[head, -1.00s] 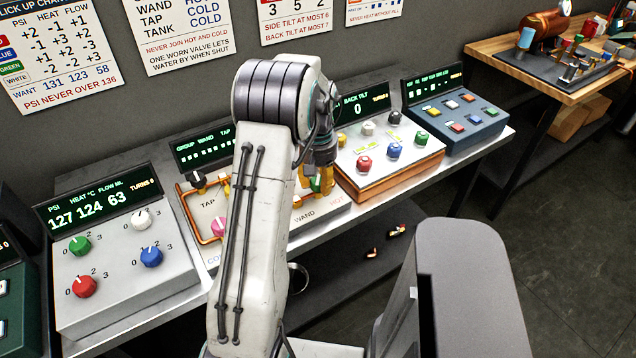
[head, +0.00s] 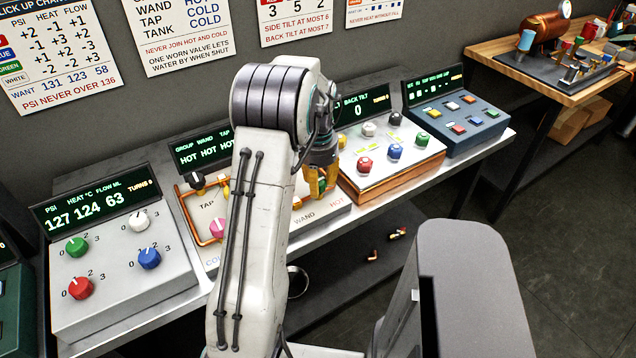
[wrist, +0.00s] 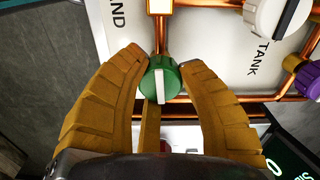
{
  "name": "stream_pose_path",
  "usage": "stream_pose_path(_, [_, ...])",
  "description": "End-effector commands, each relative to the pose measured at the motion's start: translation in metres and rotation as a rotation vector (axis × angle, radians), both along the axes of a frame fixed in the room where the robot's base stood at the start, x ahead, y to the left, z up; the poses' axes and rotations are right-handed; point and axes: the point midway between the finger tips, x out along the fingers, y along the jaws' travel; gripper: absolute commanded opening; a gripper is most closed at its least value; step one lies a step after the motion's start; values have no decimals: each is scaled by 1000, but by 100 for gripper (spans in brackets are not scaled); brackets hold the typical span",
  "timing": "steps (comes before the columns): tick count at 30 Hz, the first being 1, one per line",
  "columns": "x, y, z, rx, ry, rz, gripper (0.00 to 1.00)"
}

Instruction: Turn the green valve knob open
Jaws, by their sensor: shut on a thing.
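The green valve knob (wrist: 159,80) has a white pointer line and sits on copper piping of a pale valve panel (head: 292,222). In the wrist view the pointer is upright, in line with the short pipe above the knob. My gripper (wrist: 168,66) has its two yellow fingers shut on the knob, one at each side. In the head view my gripper (head: 322,186) is at the panel's right part, with a bit of green between the fingers. The panel's display (head: 204,151) reads HOT in several places; its right part is hidden behind my arm.
A pink knob (head: 217,227) and a black knob (head: 196,180) are left of my arm on the panel. The wrist view shows a white knob (wrist: 277,14) and a purple knob (wrist: 307,79) nearby. Consoles with knobs (head: 120,265) and (head: 390,165) flank the panel.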

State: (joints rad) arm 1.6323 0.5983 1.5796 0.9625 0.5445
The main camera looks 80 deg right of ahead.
Motion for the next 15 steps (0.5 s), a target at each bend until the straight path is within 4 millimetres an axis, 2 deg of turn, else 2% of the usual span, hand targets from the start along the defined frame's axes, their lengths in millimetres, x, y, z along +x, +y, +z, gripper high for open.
stream_pose_path(15, [0,3,-3,11,0,-87,4])
